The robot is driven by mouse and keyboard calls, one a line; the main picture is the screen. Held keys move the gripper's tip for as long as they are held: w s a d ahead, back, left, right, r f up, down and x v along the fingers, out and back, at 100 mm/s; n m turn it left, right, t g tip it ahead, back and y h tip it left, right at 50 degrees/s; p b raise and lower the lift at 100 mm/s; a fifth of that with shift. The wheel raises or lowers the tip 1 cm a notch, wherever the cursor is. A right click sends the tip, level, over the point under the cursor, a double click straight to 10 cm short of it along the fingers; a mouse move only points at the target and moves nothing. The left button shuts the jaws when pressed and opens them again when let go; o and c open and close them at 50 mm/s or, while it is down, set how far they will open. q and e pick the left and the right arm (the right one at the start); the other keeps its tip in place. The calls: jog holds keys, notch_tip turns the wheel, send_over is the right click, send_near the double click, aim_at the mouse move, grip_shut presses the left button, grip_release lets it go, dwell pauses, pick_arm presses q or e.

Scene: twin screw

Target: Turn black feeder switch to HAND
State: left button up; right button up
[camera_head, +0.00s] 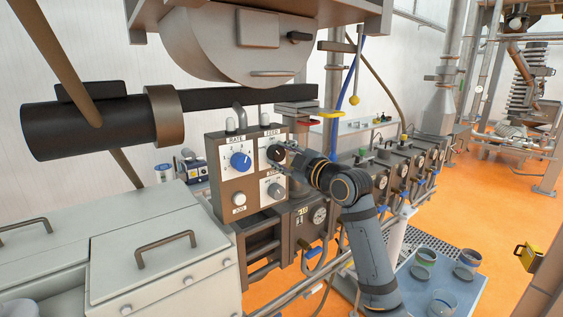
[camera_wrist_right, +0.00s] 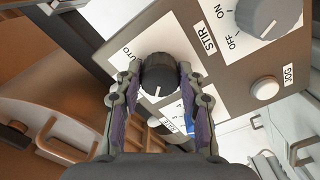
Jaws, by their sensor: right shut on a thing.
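The black feeder switch (camera_head: 277,153) is a round black knob on the white FEED plate, upper right of the brown control panel (camera_head: 225,183). My right gripper (camera_head: 283,158) reaches it from the right. In the right wrist view the black knob (camera_wrist_right: 157,76) sits between the two fingers of my right gripper (camera_wrist_right: 160,82), which is shut on it. Its white pointer line points toward the bottom of that view. The AUTO lettering shows left of the knob; I cannot read HAND, and part of the plate is hidden by the fingers. My left gripper is not in view.
A blue RATE knob (camera_head: 240,161) is left of the switch. The grey STIR knob (camera_wrist_right: 268,16) and white JOG button (camera_wrist_right: 264,88) are close by. A blue tray (camera_head: 412,281) with small containers stands at lower right. A grey drum hangs above the panel.

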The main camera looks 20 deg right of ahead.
jog(key=shift+n+b, duration=0.5)
jog(key=shift+n, duration=1.4)
jog(key=o, duration=1.2)
jog(key=shift+v, duration=6.05)
